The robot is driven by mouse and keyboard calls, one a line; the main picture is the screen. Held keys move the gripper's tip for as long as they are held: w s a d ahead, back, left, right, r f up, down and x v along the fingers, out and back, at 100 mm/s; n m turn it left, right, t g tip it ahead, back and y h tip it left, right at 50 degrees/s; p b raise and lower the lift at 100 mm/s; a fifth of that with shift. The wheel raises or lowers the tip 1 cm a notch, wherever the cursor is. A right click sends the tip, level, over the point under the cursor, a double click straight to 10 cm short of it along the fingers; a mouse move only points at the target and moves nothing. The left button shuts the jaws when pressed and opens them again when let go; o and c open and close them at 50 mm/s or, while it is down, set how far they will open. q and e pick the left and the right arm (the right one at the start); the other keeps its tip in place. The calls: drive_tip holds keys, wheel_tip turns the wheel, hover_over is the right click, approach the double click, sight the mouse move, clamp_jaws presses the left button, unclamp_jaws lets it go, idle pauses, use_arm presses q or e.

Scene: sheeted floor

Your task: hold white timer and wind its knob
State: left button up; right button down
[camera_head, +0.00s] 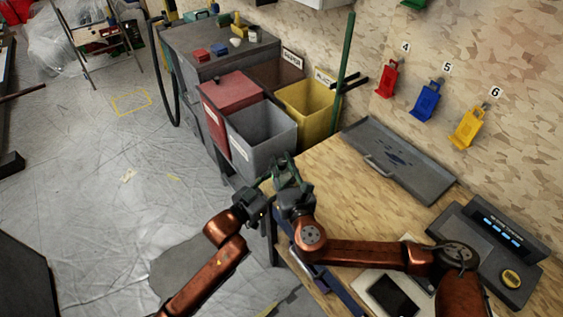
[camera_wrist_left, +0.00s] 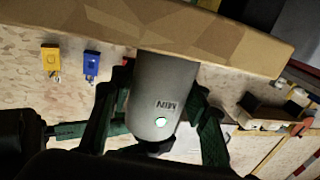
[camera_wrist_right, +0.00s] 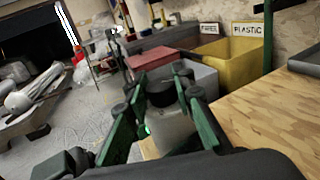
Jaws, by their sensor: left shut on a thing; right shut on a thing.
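The white timer (camera_wrist_left: 160,95) shows in the left wrist view as a pale grey cylinder with MIN lettering and a lit green spot. My left gripper (camera_head: 268,187) is shut around its body, one green finger on each side. In the right wrist view the timer's pale body (camera_wrist_right: 172,130) stands below a dark round knob (camera_wrist_right: 160,93). My right gripper (camera_wrist_right: 158,88) is shut on that knob, its green fingers on both sides. In the head view the two grippers meet, the right (camera_head: 289,172) beside the left, and they mostly hide the timer.
A wooden workbench (camera_head: 335,180) lies at the right with a grey tray (camera_head: 415,165) and a dark device (camera_head: 490,245) on it. Grey (camera_head: 262,135), yellow (camera_head: 310,110) and red (camera_head: 232,92) bins stand beyond the grippers. Open sheeted floor (camera_head: 110,170) lies at the left.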

sight(282, 162)
drive_tip(key=c, duration=1.6)
unclamp_jaws()
wheel_tip(282, 162, up, 10)
drive_tip(key=shift+r, duration=0.1)
